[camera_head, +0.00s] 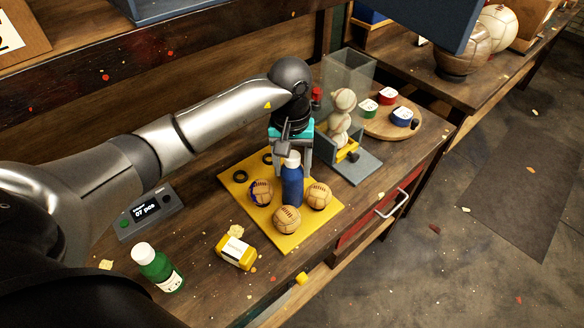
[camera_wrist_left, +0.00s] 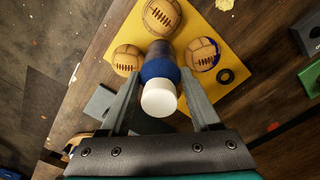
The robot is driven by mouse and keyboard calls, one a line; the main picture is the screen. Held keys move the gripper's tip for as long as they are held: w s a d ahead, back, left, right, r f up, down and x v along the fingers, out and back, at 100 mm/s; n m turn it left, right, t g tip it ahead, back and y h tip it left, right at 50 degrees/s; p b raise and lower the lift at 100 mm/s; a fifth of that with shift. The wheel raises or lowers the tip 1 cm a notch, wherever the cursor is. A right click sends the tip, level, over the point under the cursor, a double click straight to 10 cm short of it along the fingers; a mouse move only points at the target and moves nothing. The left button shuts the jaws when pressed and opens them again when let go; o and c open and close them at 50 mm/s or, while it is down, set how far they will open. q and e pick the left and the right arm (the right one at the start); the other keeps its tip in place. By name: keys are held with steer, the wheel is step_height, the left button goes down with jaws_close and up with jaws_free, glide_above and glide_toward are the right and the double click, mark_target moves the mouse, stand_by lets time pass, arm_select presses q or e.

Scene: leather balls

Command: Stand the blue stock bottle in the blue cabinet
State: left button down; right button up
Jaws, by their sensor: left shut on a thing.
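The blue stock bottle (camera_head: 292,186) has a white cap and is upright among the leather balls over the yellow board. My left gripper (camera_head: 291,160) comes down from behind and is shut on it near the top. In the left wrist view the bottle (camera_wrist_left: 161,69) is between the two fingers (camera_wrist_left: 162,98), white cap towards the camera. I cannot tell whether its base touches the board. Blue-grey panels at the top edge, one at right (camera_head: 430,18) and one at left (camera_head: 168,8), may belong to the blue cabinet; its inside is not visible. My right gripper is not in view.
Three balls (camera_head: 287,219) and dark rings lie on the yellow board (camera_head: 290,243). A clear ball dispenser (camera_head: 347,85) and a round tray (camera_head: 385,128) of tins stand to the right. A green bottle (camera_head: 157,268), yellow item (camera_head: 235,252) and display box (camera_head: 151,213) are nearer left.

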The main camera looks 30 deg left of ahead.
arm_select(q)
steer(key=shift+f, duration=0.5)
steer(key=shift+f, duration=0.15)
steer(key=shift+c, duration=0.6)
jaws_free()
